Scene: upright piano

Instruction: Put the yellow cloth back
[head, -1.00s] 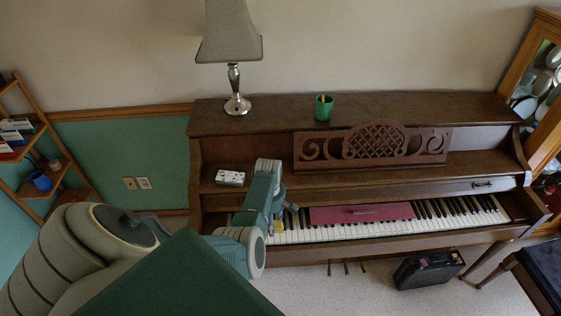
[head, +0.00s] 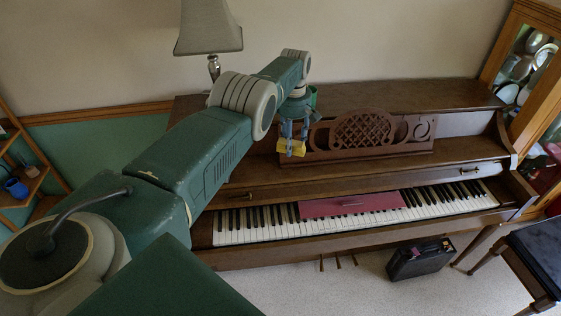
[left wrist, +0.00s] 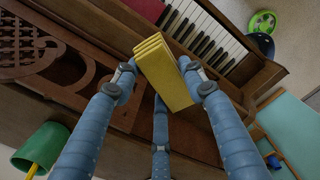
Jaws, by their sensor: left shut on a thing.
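The yellow cloth (head: 291,148) is a small folded block held by my left gripper (head: 291,133). In the left wrist view the cloth (left wrist: 163,72) sits between the blue fingertips of my left gripper (left wrist: 160,80), which are shut on it. The cloth is held above the piano, in front of the left part of the carved music stand (head: 372,138). The wooden piano (head: 240,190) has its keys uncovered, and a red cloth strip (head: 350,203) lies over the middle keys. My right gripper is not in view.
A lamp (head: 208,30) stands behind my arm on the piano top. A green cup (left wrist: 42,146), partly hidden in the head view, stands close to my left gripper. A black case (head: 420,259) is on the floor, beside a dark bench (head: 535,255). The right of the piano top is clear.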

